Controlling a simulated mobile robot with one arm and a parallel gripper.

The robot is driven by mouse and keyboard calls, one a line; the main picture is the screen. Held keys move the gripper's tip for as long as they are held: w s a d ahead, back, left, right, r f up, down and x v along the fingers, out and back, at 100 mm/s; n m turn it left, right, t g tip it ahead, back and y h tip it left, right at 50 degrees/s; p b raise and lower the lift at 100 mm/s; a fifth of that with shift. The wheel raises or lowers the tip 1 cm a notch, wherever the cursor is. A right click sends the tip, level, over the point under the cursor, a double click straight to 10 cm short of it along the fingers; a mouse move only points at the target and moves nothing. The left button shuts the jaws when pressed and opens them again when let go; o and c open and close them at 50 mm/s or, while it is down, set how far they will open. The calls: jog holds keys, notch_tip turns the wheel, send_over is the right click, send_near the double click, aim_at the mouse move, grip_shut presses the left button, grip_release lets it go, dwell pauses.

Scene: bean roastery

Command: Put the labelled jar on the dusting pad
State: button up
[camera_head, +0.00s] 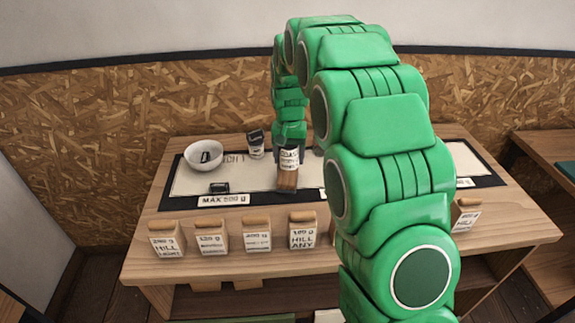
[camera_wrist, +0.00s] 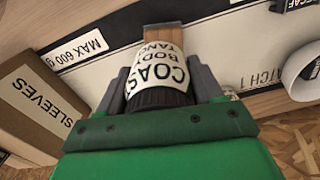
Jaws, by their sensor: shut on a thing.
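The labelled jar (camera_head: 289,158) has a dark lid and a white label with black print. In the wrist view the jar (camera_wrist: 160,75) sits between the two fingers, its label partly reading "COAS…" and "BODY". My gripper (camera_wrist: 163,88) is shut on it near the lid. A brown wooden piece (camera_head: 287,181) shows just below the jar; I cannot tell whether they touch. A cream mat with a black border (camera_head: 243,178) lies on the table under the gripper. No surface is clearly marked as the dusting pad. My arm hides the table's right middle.
A white bowl (camera_head: 204,152) stands on the left, with a small dark-and-white container (camera_head: 255,145) beside it. A small black item (camera_head: 219,188) lies in front. Several labelled bags (camera_head: 257,236) line the front edge. A "SLEEVES" box (camera_wrist: 40,105) is left in the wrist view.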

aim_at(287, 158)
jog(key=shift+w+a+f, duration=0.15)
jog(key=shift+w+f, duration=0.9)
jog(key=shift+f, duration=1.7)
jog(key=shift+f, duration=0.1)
jog(key=o, duration=1.2)
jog(key=shift+f, duration=0.1)
